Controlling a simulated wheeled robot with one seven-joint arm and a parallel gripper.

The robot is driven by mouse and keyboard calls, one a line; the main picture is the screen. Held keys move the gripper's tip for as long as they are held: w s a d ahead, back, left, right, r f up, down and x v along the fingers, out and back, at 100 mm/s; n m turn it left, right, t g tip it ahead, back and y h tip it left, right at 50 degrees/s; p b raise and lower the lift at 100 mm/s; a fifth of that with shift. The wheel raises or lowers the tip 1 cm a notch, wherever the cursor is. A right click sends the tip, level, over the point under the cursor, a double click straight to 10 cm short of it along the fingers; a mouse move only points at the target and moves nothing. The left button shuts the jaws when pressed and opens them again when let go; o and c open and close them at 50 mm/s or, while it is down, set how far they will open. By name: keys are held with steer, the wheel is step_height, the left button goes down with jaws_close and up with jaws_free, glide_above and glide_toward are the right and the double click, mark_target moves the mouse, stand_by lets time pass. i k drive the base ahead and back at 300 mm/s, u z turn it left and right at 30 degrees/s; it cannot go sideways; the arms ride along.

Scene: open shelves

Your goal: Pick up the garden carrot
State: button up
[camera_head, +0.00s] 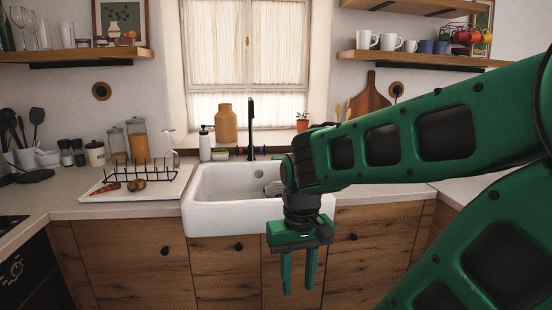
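A small orange-red, elongated thing that looks like the carrot (105,188) lies on the white drainboard (160,192) left of the sink. It is small in this view, so its detail is hard to make out. My gripper (298,288) points down in front of the sink and the wooden cabinet doors. Its two green fingers are apart with nothing between them. It is well to the right of the carrot and lower in the picture.
A brown roundish item (135,185) lies beside the carrot. A black dish rack (150,170) with an upturned glass stands just behind them. The white sink (230,215) lies between the drainboard and my arm. Jars (138,140) stand at the back left.

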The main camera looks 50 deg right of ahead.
mark_target(116, 185)
steer(key=z, duration=0.1)
steer(key=k, duration=0.15)
steer(key=z, duration=1.7)
steer(key=i, duration=1.65)
steer(key=u, duration=0.4)
